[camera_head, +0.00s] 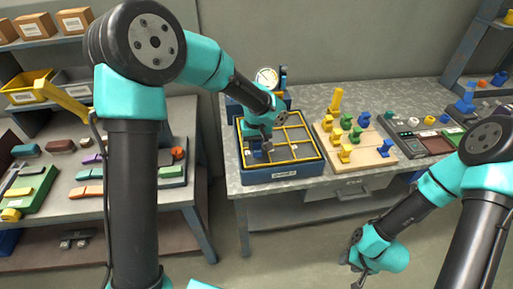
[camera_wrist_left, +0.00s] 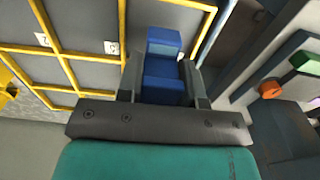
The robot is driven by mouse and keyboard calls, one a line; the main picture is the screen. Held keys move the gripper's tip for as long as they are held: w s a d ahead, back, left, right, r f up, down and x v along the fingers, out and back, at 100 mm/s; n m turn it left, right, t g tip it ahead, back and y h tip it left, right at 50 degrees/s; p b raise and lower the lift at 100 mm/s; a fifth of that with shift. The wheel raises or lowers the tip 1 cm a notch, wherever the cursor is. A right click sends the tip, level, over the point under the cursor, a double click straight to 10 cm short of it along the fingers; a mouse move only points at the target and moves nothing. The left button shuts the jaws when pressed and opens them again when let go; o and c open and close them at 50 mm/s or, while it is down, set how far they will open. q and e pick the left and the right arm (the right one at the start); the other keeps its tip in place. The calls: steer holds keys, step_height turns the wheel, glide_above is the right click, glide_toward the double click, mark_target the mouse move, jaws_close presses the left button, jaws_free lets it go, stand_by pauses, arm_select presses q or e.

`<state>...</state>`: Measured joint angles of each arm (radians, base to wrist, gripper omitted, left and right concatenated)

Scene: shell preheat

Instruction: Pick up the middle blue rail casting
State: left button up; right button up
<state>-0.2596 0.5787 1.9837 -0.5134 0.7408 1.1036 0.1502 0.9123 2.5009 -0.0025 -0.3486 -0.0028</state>
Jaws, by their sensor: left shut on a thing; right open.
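My left gripper (camera_head: 262,146) is down in the left part of the blue tray with yellow dividers (camera_head: 284,174). In the left wrist view its two fingers (camera_wrist_left: 165,85) are shut on a blue, stepped rail casting (camera_wrist_left: 164,48), one finger on each side. The yellow dividers (camera_wrist_left: 75,52) show close by in that view. In the head view the casting is mostly hidden by the gripper; I cannot tell whether it touches the tray floor. My right gripper (camera_head: 358,265) is open and empty, low in front of the workbench.
A wooden board (camera_head: 376,162) with several yellow, green and blue castings stands right of the tray. A dial gauge (camera_head: 267,77) is behind the tray. A shelf with coloured parts (camera_head: 90,173) is at left. Floor between bench and right arm is clear.

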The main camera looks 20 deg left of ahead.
arm_select(q)
steer(key=shift+s+d+r, duration=0.1)
steer(key=shift+s+r, duration=0.1)
steer(key=shift+r, duration=0.2)
steer(key=s+d+r, duration=0.1)
steer(key=s+d, duration=0.3)
steer(key=s, duration=1.1)
steer(key=shift+d+r, duration=0.15)
steer(key=shift+r, duration=0.05)
